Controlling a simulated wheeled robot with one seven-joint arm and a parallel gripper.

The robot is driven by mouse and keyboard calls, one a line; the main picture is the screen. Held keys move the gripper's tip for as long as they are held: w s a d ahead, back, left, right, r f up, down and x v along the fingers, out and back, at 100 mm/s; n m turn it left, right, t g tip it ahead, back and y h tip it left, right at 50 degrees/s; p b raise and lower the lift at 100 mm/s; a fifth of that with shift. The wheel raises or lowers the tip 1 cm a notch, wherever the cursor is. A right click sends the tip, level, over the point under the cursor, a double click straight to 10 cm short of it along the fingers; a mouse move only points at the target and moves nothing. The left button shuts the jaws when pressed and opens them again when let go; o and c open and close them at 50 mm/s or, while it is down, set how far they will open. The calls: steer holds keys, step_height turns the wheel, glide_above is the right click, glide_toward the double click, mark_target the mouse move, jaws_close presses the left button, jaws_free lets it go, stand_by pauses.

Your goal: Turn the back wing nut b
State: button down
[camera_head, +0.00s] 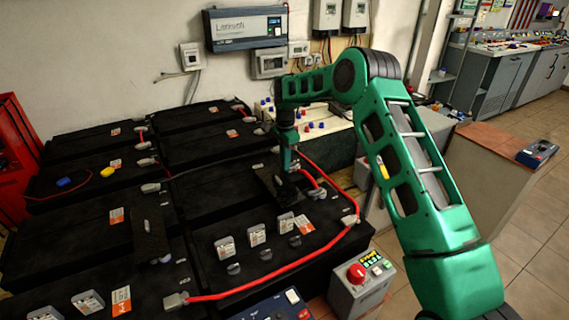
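My green arm reaches in from the right, and its wrist points down over the right-hand black battery. My gripper (286,168) is low at the back end of a dark plate (268,186) on that battery. The fingers are small and dark here, so I cannot tell whether they are open or shut, or whether they touch anything. I cannot make out a wing nut at the gripper; the wrist and the dark surroundings may hide it. A similar dark plate (150,235) lies on the battery to the left, with small grey fittings beside it.
Black batteries (205,200) fill the left and middle. Red cables (265,277) run along the right battery's front edge and close to my gripper. Several grey-white upright pieces (256,236) stand in front. A grey box with a red knob (357,273) stands at the front right.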

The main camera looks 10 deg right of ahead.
steer(key=shift+r+n, duration=0.1)
steer(key=shift+n, duration=0.2)
steer(key=n, duration=0.5)
steer(key=shift+s+d, duration=0.2)
steer(key=shift+s, duration=0.1)
steer(key=n, duration=0.4)
steer(key=shift+s+d+n, duration=0.2)
steer(key=shift+d+n, duration=0.15)
steer(key=shift+n, duration=0.05)
steer(key=n, duration=0.3)
steer(key=shift+d+r, duration=0.1)
steer(key=shift+d, duration=0.2)
steer(key=shift+d+n, duration=0.2)
steer(key=shift+n, duration=0.9)
steer(key=shift+d+n, duration=0.2)
steer(key=shift+n, duration=0.9)
steer(key=c, duration=1.9)
jaws_free()
steer(key=shift+c, duration=0.2)
steer(key=shift+o, duration=0.5)
